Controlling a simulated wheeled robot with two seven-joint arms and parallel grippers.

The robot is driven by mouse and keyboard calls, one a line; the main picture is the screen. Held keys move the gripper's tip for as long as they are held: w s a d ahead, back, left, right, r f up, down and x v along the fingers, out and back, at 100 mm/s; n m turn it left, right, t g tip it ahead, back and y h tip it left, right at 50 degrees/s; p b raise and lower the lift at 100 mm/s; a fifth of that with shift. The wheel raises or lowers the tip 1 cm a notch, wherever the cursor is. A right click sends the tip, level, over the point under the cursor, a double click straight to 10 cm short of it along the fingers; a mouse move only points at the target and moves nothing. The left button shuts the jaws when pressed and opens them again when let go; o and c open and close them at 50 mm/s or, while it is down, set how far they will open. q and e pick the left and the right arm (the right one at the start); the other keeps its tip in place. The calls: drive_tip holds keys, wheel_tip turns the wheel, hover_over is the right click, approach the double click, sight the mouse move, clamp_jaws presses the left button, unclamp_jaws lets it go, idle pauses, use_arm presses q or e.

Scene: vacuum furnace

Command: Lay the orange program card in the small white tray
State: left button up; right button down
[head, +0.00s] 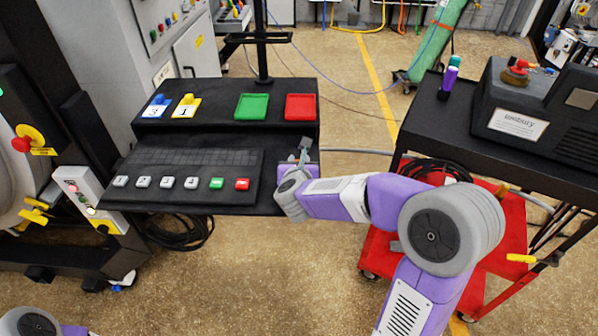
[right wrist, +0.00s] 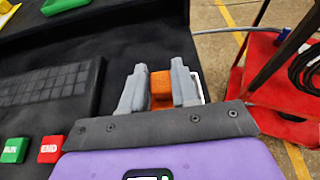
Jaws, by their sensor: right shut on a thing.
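My right gripper (head: 303,158) is over the right end of the black console. In the right wrist view the gripper (right wrist: 160,92) is shut on the orange program card (right wrist: 161,84), which shows as an orange block between the two grey fingers. A thin white edge, likely the small white tray (right wrist: 204,90), shows just right of the right finger; most of it is hidden by the gripper. I cannot tell whether the card touches the tray. The card and white tray are not clear in the head view. My left gripper is out of view.
A green tray (head: 251,107) and a red tray (head: 300,107) lie on the raised back shelf, with blue (head: 157,107) and yellow (head: 187,107) numbered pieces to their left. A keyboard (head: 195,157) and several buttons lie left of my gripper. A red cart (head: 508,255) stands at right.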

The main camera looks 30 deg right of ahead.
drive_tip(key=shift+f, duration=0.9)
drive_tip(key=shift+r, duration=0.1)
drive_tip(key=shift+b, duration=0.3)
drive_tip(key=c, duration=1.3)
unclamp_jaws()
drive_tip(key=shift+f, duration=0.2)
drive_tip(key=o, duration=0.4)
drive_tip(key=shift+o, duration=0.2)
drive_tip(key=shift+r, duration=0.15)
